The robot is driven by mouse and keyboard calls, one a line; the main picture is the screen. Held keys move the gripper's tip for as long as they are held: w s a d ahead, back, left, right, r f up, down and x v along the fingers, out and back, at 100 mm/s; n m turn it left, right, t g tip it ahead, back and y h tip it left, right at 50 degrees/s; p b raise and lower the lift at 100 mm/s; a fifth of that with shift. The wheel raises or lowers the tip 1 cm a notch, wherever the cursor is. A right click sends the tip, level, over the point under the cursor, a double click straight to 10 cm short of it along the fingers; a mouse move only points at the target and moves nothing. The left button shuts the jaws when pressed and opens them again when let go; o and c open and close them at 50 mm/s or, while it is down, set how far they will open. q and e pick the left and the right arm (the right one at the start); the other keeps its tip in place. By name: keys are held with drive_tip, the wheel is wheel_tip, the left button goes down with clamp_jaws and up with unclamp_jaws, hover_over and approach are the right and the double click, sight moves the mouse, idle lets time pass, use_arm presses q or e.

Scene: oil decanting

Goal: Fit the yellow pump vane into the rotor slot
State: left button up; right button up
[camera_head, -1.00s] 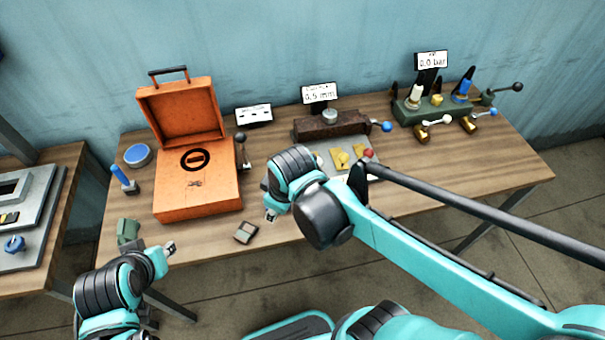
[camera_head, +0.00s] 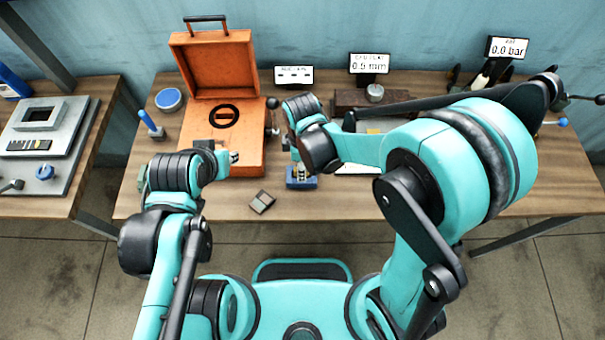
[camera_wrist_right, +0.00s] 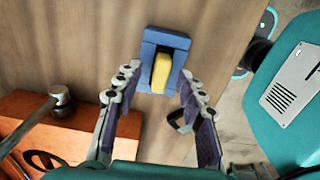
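The yellow vane (camera_wrist_right: 161,71) stands in a blue holder (camera_wrist_right: 168,41) in the right wrist view, beyond and between my right fingers. My right gripper (camera_wrist_right: 159,80) is open and empty, its fingers apart on either side of the holder. In the head view the blue holder (camera_head: 301,183) sits at the table's front, just below my right gripper (camera_head: 289,143). My left gripper (camera_head: 235,157) is over the front edge of the orange case (camera_head: 196,132); its finger opening is too small to judge. A black ring (camera_head: 224,116) shows on the case; I cannot make out a rotor slot.
A small grey-and-dark box (camera_head: 262,202) lies near the table's front edge. A lever with a dark knob (camera_head: 272,103) stands at the case's right side. A blue-handled tool (camera_head: 150,122) and blue round dish (camera_head: 169,99) are left. My right arm hides much of the table's right side.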

drive_tip(key=shift+f, duration=0.9)
clamp_jaws()
drive_tip(key=shift+r, duration=0.1)
